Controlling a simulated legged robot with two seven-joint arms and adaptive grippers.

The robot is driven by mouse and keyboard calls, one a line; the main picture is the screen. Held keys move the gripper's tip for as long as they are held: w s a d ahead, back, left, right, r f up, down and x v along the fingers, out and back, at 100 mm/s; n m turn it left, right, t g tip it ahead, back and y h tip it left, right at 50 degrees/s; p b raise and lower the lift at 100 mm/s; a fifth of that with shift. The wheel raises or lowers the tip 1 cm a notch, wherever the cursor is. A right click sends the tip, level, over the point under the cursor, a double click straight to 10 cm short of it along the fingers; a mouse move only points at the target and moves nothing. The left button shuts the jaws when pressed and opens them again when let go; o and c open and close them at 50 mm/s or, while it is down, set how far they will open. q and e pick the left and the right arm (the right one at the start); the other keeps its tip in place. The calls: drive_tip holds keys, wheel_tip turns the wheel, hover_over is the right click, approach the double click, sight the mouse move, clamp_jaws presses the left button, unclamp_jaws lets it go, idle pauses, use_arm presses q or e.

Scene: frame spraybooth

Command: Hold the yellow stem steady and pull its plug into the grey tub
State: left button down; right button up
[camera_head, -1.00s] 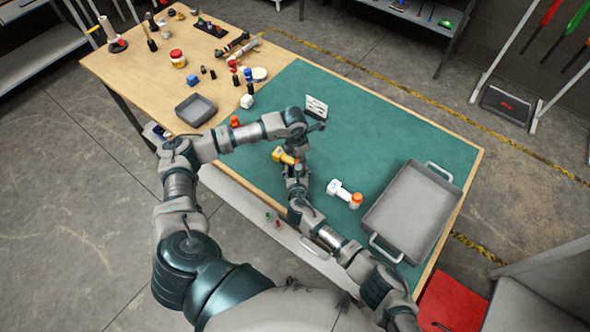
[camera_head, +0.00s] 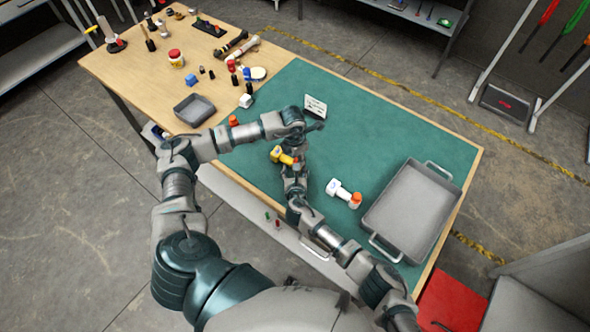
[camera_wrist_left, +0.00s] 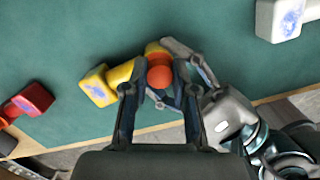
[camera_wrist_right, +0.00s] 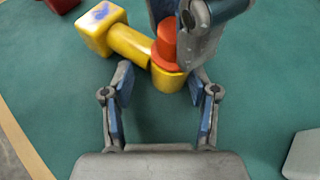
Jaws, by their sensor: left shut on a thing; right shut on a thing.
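The yellow stem (camera_head: 279,154) lies low over the green mat near its front edge, with a square head at one end. Its orange-red plug (camera_wrist_left: 159,73) is at the other end, in the yellow collar. My left gripper (camera_wrist_left: 156,84) is shut on the plug. My right gripper (camera_wrist_right: 161,84) is shut on the yellow stem's collar end, just beside the plug. The plug still touches the stem (camera_wrist_right: 129,45) in the right wrist view. Two grey containers show in the head view: a small grey tub (camera_head: 181,112) at left and a large handled one (camera_head: 372,222) at right.
A white stem with an orange end (camera_head: 343,192) lies right of my grippers. A small white sign (camera_head: 315,105) stands behind them. A red part (camera_wrist_left: 32,99) lies nearby. Tools and jars crowd the wooden table's far left. The mat's back right is clear.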

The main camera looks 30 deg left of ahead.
use_arm(q)
drive_tip(key=shift+w+d+r, duration=0.1)
drive_tip(key=shift+d+r, duration=0.45)
drive_tip(key=shift+r, duration=0.05)
use_arm(e)
drive_tip(key=shift+s+a+r, duration=0.1)
drive_tip(key=shift+s+a, duration=0.25)
drive_tip(key=shift+a, duration=0.05)
use_arm(q)
drive_tip(key=shift+w+r, duration=0.1)
drive_tip(key=shift+r, duration=0.2)
use_arm(e)
drive_tip(key=shift+c, duration=0.2)
use_arm(q)
drive_tip(key=shift+a+r, duration=0.1)
drive_tip(key=shift+r, duration=0.3)
use_arm(e)
drive_tip(key=shift+w, duration=0.15)
clamp_jaws()
use_arm(q)
drive_tip(key=shift+a+r, duration=0.1)
drive_tip(key=shift+r, duration=0.6)
use_arm(e)
drive_tip(key=shift+w+d, duration=0.15)
drive_tip(key=shift+d, duration=0.1)
use_arm(q)
drive_tip(key=shift+r, duration=0.75)
use_arm(e)
drive_tip(key=shift+d, duration=0.1)
drive_tip(key=shift+w, duration=0.1)
